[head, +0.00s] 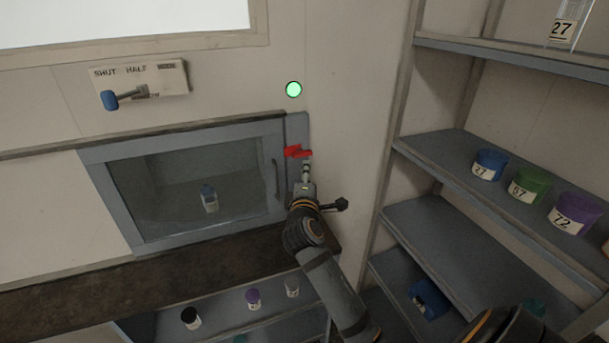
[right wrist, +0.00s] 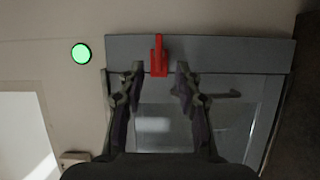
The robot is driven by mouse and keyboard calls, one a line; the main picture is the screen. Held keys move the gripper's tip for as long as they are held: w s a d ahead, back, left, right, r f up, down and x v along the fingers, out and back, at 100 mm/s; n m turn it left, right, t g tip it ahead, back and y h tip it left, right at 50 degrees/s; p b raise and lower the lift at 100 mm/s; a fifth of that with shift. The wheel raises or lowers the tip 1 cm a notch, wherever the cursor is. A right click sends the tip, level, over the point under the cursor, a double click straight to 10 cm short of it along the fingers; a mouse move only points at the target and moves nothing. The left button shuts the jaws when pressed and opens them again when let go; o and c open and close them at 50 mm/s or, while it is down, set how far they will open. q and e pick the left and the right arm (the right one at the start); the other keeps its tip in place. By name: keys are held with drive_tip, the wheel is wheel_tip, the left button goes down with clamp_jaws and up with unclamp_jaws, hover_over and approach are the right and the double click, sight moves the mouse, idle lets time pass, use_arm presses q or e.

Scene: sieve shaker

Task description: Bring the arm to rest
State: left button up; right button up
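My right gripper (head: 306,172) is in front of the right frame of a glass-fronted cabinet, just below a red latch (head: 297,152). In the right wrist view its two fingers (right wrist: 160,82) stand apart with nothing held between them. The red latch (right wrist: 159,57) shows beyond the fingertips, centred between them; whether they touch it I cannot tell. My right arm reaches up from the lower right. My left gripper is not in view.
The cabinet door (head: 275,188) looks closed, with a blue-capped bottle (head: 209,198) behind its glass. A round green light (head: 293,89) is above. A blue-knobbed lever (head: 110,99) is upper left. Shelves (head: 447,233) with labelled tubs stand close on the right.

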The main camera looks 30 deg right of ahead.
drive_tip(key=s+a+f+m+g+y, duration=0.2)
drive_tip(key=s+f+m+g+y, duration=0.3)
drive_tip(key=f, duration=0.6)
drive_tip(key=s+a+f+m+g+y, duration=0.2)
drive_tip(key=s+a+f, duration=0.25)
drive_tip(key=s, duration=0.25)
drive_tip(key=s+a+f+m+g+y, duration=0.1)
drive_tip(key=s+a+f+g, duration=0.15)
drive_tip(key=s+f, duration=0.4)
drive_tip(key=s+a+f+m+g+y, duration=0.2)
drive_tip(key=s+a+f, duration=0.15)
drive_tip(key=s, duration=0.55)
wheel_tip(320, 180, down, 28)
drive_tip(key=s+d+f+b, duration=0.1)
drive_tip(key=s+d+b, duration=0.1)
drive_tip(key=d, duration=0.1)
drive_tip(key=s+f+g, duration=0.2)
drive_tip(key=s+f, duration=1.4)
drive_tip(key=s, duration=0.2)
drive_tip(key=shift+d+b, duration=0.35)
drive_tip(key=shift+b, duration=0.1)
drive_tip(key=shift+s, duration=0.1)
